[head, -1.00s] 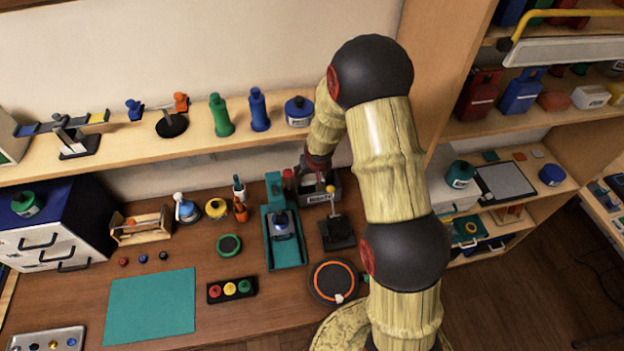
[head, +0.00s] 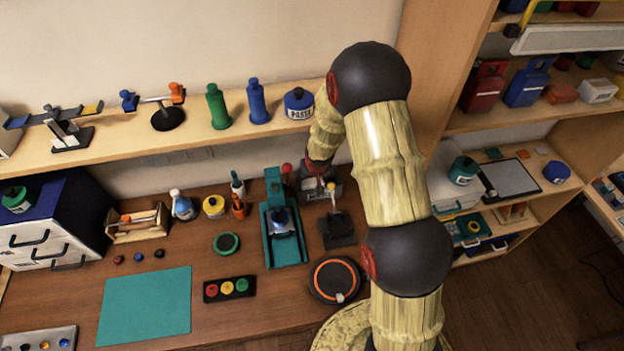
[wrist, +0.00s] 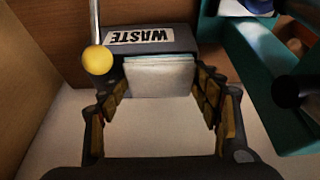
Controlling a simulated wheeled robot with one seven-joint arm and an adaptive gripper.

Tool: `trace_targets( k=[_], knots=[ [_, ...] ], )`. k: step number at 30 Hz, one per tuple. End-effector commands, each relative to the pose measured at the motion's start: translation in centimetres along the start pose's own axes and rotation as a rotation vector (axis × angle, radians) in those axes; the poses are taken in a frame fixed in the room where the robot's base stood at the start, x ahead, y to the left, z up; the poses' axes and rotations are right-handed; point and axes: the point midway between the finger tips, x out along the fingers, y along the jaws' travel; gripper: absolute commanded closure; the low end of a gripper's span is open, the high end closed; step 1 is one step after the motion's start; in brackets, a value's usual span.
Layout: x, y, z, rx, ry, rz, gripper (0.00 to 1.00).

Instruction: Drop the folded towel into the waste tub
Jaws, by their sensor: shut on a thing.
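The waste tub (wrist: 180,37) is dark grey with a white WASTE label, at the top middle of the wrist view. In the head view the tub (head: 318,196) stands at the back of the bench, partly hidden by my arm. The folded towel (wrist: 158,78) is a pale, flat block with a bluish edge. My gripper (wrist: 160,88) is shut on it, one finger at each side. The towel overlaps the tub just below the label in the wrist view; I cannot tell its height above the tub.
A lever with a yellow knob (wrist: 98,60) stands close beside the tub. A teal fixture (wrist: 268,75) is on its other side, seen in the head view (head: 285,250) too. The shelf (head: 190,138) with bottles runs above the bench's back. The teal mat (head: 145,305) is bare.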

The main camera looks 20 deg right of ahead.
Motion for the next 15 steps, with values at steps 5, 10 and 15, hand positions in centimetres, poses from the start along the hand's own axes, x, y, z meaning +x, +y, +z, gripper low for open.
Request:
trace_targets(
  k=[5,10,15],
  knots=[
    [0.09,0.0,0.03,0.0,0.0,0.0,0.34],
    [0.08,0.0,0.02,0.0,0.0,0.0,0.25],
    [0.08,0.0,0.03,0.001,0.0,0.0,0.18]
  ],
)
